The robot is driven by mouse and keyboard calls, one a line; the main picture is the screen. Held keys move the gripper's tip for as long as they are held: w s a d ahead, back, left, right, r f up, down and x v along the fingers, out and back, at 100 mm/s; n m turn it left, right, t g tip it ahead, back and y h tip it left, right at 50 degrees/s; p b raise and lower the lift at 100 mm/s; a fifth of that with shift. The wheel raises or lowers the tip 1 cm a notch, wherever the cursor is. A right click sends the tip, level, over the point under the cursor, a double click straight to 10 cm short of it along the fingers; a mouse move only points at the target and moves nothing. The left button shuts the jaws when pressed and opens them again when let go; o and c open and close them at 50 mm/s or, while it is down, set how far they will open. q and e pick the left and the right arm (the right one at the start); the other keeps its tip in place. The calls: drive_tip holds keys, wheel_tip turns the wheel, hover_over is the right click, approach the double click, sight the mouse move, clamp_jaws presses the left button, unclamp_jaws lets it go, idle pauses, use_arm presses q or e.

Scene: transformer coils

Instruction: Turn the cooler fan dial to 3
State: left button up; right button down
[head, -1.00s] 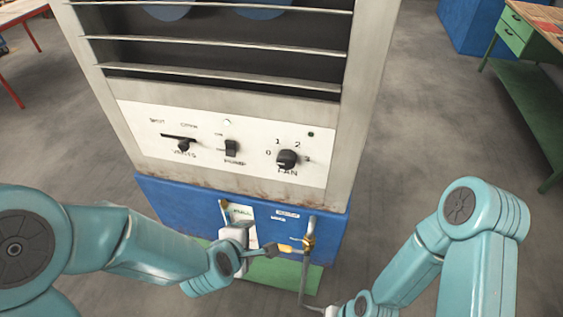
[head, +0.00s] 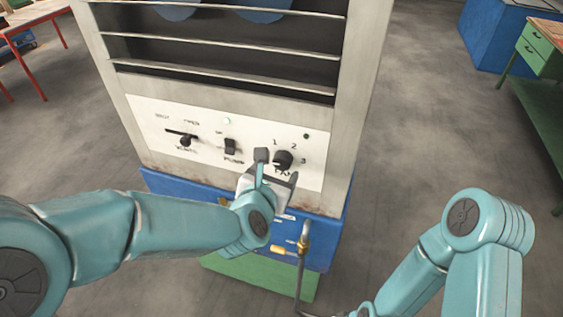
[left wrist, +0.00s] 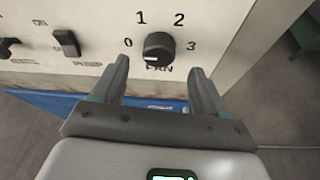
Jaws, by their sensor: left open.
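The fan dial (head: 283,160) is a round black knob on the cooler's white panel, ringed by the numbers 0, 1, 2 and 3. In the left wrist view the dial (left wrist: 159,47) has a pale mark at its lower left, on the side of 0. My left gripper (head: 277,169) is open just in front of and below the dial. In the left wrist view its two fingers (left wrist: 160,70) stand either side of the dial's lower part, apart from it, with nothing between them. My right arm shows at the lower right, but its gripper is out of view.
The pump switch (head: 231,146) and the vents slider (head: 184,139) are left of the dial. A pipe with a brass valve (head: 303,246) stands before the blue base (head: 330,240). A green bench (head: 543,50) is far right.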

sight(281, 163)
use_arm(q)
drive_tip(key=p+x, duration=0.1)
drive_tip(key=x, duration=0.4)
drive_tip(key=shift+s+a+r, duration=0.1)
drive_tip(key=shift+s+a, duration=0.05)
drive_tip(key=shift+s, duration=0.1)
drive_tip(key=shift+c, duration=0.3)
drive_tip(key=c, duration=1)
